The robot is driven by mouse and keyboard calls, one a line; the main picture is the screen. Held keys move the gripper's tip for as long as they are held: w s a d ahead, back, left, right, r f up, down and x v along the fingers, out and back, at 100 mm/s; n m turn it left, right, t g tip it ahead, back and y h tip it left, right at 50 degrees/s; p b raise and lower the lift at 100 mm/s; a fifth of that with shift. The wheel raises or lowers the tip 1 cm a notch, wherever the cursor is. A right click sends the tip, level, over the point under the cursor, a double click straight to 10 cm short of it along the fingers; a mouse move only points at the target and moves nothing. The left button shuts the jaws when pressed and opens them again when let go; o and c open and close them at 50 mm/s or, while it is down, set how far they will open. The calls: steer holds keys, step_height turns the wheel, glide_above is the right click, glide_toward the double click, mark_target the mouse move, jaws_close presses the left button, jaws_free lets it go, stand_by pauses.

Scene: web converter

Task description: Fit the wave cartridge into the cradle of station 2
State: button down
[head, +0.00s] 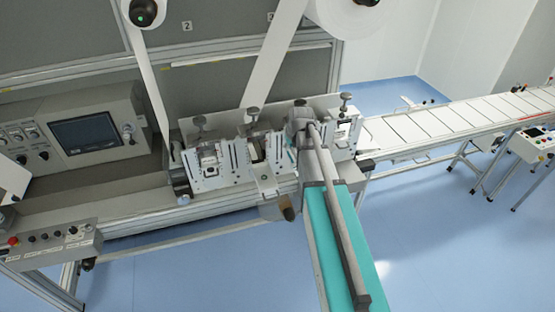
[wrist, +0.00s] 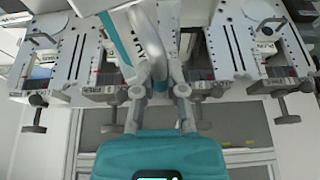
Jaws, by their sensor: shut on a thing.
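My gripper (head: 302,118) is at the row of stations in the head view, and my arm hides part of the row there. In the wrist view my gripper (wrist: 158,85) is shut on a pale part with a teal stripe, seemingly the wave cartridge (wrist: 145,30). The fingers hide part of it. A slot with an open gap (head: 258,150) shows left of my gripper in the head view, between white slotted plates. I cannot tell for sure which slot is station 2's cradle, or whether the held part touches any cradle.
A filled station (head: 208,158) stands at the left of the row, another (head: 343,130) at the right. Clamp knobs (head: 199,121) rise above the row. White web strips (head: 272,60) run down behind it. A control panel (head: 85,132) is left; a conveyor (head: 450,118) runs right.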

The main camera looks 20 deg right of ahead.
steer(key=s+a+m+y+b, duration=0.1)
steer(key=s+a+y, duration=0.3)
steer(key=a, duration=0.5)
steer(key=shift+s, duration=0.75)
steer(key=shift+a, duration=0.1)
steer(key=w+f+b, duration=0.9)
steer(key=w, duration=0.4)
steer(key=shift+d, duration=0.3)
steer(key=shift+w, duration=0.1)
